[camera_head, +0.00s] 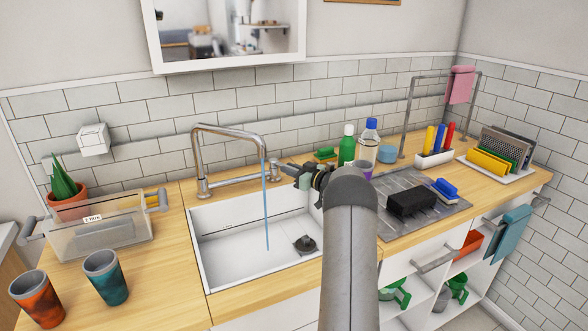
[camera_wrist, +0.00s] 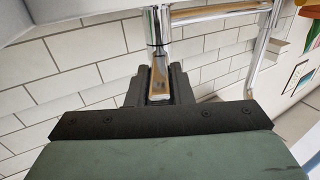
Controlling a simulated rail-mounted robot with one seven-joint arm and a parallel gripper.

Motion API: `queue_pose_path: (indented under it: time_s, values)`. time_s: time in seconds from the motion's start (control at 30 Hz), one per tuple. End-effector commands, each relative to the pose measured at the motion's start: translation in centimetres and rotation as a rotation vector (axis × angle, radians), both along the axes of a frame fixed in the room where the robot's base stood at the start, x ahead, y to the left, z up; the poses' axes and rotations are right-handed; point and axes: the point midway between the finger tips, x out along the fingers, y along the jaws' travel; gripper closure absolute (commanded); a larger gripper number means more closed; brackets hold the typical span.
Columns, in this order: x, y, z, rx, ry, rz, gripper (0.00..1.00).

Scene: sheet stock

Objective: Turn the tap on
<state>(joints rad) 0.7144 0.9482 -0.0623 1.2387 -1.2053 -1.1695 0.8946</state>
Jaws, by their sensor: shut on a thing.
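The chrome tap (camera_head: 228,133) stands behind the white sink (camera_head: 240,285), its tall spout bent over the basin. A thin blue stream of water (camera_head: 267,215) runs from the spout end down into the sink. My gripper (camera_head: 297,172) is at the right end of the tap's base, above the back right of the sink. In the wrist view, the tap's chrome lever (camera_wrist: 160,78) lies between the two dark fingers of my gripper (camera_wrist: 158,95), which are shut on it. In the head view my arm and gripper hide the lever.
A green bottle (camera_head: 347,147) and a clear blue-capped bottle (camera_head: 369,142) stand close to the right of my gripper. A clear bin (camera_head: 95,228) and two cups, one teal (camera_head: 106,280), stand left of the sink.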

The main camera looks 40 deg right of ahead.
Motion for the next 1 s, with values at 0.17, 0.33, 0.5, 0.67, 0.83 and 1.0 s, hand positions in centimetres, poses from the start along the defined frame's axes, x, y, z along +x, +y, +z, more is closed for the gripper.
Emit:
queue_pose_path:
  time_s: [0.17,0.33,0.5,0.67,0.83,1.0]
  values:
    - [0.0,0.0,0.3,-0.001,-0.004,-0.002,0.58]
    - [0.0,-0.1,0.2,0.000,-0.002,-0.002,0.58]
    - [0.0,-0.1,0.4,-0.001,-0.002,-0.002,0.58]
    - [0.0,0.0,2.5,-0.004,-0.006,-0.002,0.58]
    - [-1.8,1.0,5.8,-0.003,-0.005,-0.002,0.58]
    - [-4.3,2.2,9.1,-0.002,-0.006,-0.003,0.58]
